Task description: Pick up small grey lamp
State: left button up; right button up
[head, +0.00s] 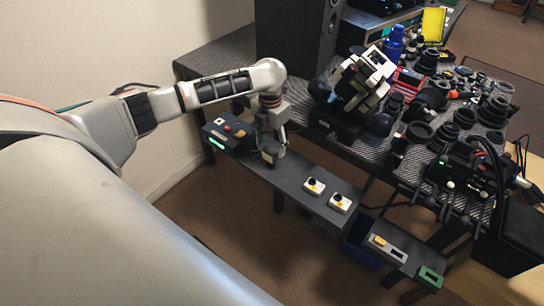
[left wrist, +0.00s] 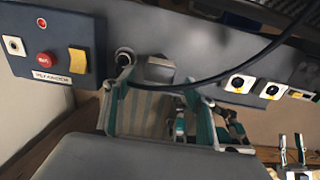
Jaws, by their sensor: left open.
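What looks like the small grey lamp (head: 269,152) stands on the dark shelf at the end of my left arm. It is a small squarish grey piece, partly hidden by the gripper in the head view. In the left wrist view the grey piece (left wrist: 160,68) is just beyond the fingertips, with a dark round knob to its left. My left gripper (head: 279,143) points down close to it. In the left wrist view the gripper's teal-lined fingers (left wrist: 152,95) are apart, with nothing seen clamped between them.
A control box (left wrist: 47,54) with a red button stands left of the gripper. White switch boxes (head: 314,187) sit along the shelf to the right. A black cable (left wrist: 225,72) crosses near the fingers. The bench behind is crowded with lenses (head: 464,117) and a large dark speaker (head: 300,38).

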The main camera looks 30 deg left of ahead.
aim_at(270, 150)
pick_arm(q)
notch_tip(270, 150, down, 5)
jog(key=shift+a+r+b, duration=0.1)
jog(key=shift+r+b, duration=0.05)
jog(key=shift+b, duration=0.55)
jog(key=shift+w+r, duration=0.1)
jog(key=c, duration=1.4)
jog(key=shift+o, duration=0.2)
